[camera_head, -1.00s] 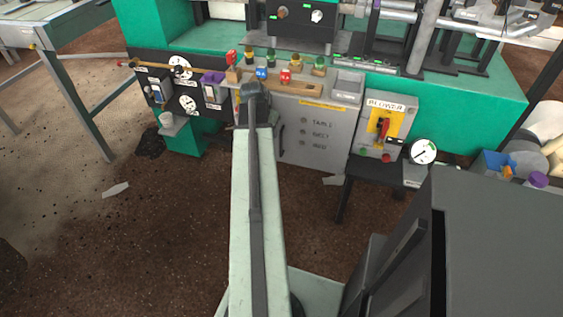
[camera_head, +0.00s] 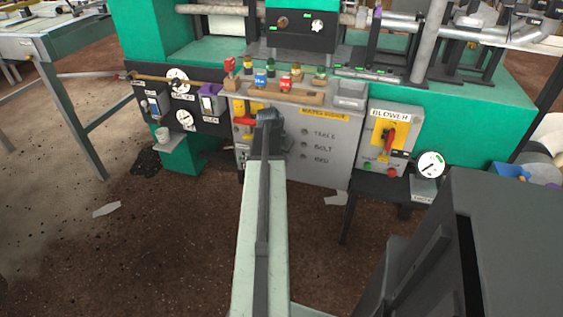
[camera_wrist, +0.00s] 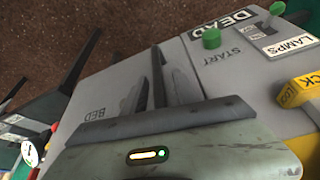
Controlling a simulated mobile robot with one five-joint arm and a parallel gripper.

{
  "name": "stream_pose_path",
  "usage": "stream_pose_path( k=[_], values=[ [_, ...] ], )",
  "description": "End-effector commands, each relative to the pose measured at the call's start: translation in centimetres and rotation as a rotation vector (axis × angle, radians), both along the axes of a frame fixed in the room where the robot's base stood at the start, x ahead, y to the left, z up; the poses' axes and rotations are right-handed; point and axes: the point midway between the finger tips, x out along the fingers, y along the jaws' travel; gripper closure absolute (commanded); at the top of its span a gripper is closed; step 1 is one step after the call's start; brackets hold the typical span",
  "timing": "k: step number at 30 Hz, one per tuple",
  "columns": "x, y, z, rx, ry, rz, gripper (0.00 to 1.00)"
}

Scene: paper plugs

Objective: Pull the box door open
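The grey metal box (camera_head: 340,150) stands at the front of the green machine. Its front door carries a yellow label and the words TABLE, BOLT and BED beside small dark holes. My gripper (camera_head: 268,117) is at the left part of the box front and covers the area of the door handle. In the wrist view the dark fingers (camera_wrist: 150,85) point at the grey door face (camera_wrist: 110,105), with the word BED to their left. The handle cannot be told apart from the fingers there, and I cannot tell whether they are open or gripping. The door looks shut.
A wooden rack (camera_head: 280,92) with coloured plugs sits above the box. A red and yellow switch (camera_head: 244,120) is left of my gripper. The blower box (camera_head: 388,140) and a round gauge (camera_head: 431,164) stand to the right. The brown floor in front is mostly clear.

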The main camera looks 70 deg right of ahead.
Motion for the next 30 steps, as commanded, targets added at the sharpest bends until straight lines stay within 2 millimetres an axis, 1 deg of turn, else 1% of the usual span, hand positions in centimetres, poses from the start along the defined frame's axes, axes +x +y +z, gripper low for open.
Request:
stream_pose_path(
  k=[5,6,8,9,30],
  values=[
    [0.01,0.03,0.15,0.0,0.0,0.0,0.66],
    [0.01,0.03,0.15,0.0,0.0,0.0,0.77],
    [0.02,0.03,0.15,0.0,0.0,0.001,0.94],
    [0.03,0.04,0.16,0.0,0.0,0.001,1.0],
    [0.07,0.07,0.14,0.0,-0.001,0.0,1.0]
  ],
)
